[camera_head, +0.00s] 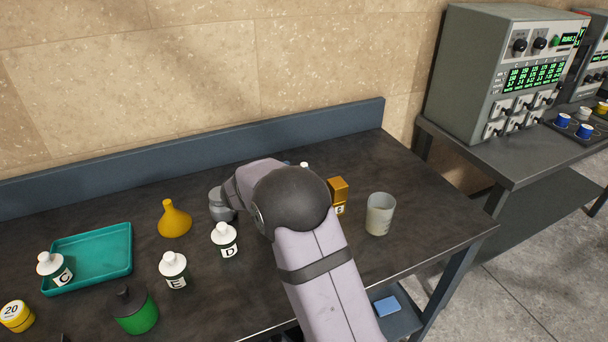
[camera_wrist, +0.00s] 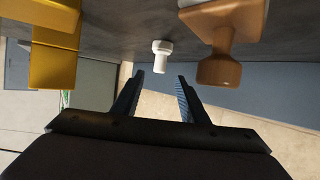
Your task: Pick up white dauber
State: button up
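The white dauber (camera_wrist: 162,48) is small, with a round head, and shows in the wrist view on the dark table surface. It lies just beyond the gap between the fingers. My gripper (camera_wrist: 160,75) is open, with its two dark fingers apart and nothing visible between them. In the head view my arm hides the gripper and most of the area behind it. A small white tip (camera_head: 304,164) shows past the arm there; I cannot tell for sure that it is the dauber.
A wooden-handled tool (camera_wrist: 221,70) stands close to the dauber. A golden block (camera_wrist: 55,60) is on the other side; a similar block (camera_head: 338,189) shows right of my arm.

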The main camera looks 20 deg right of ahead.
jog(key=shift+p+x, duration=0.65)
jog(key=shift+x, duration=2.95)
grip_shut()
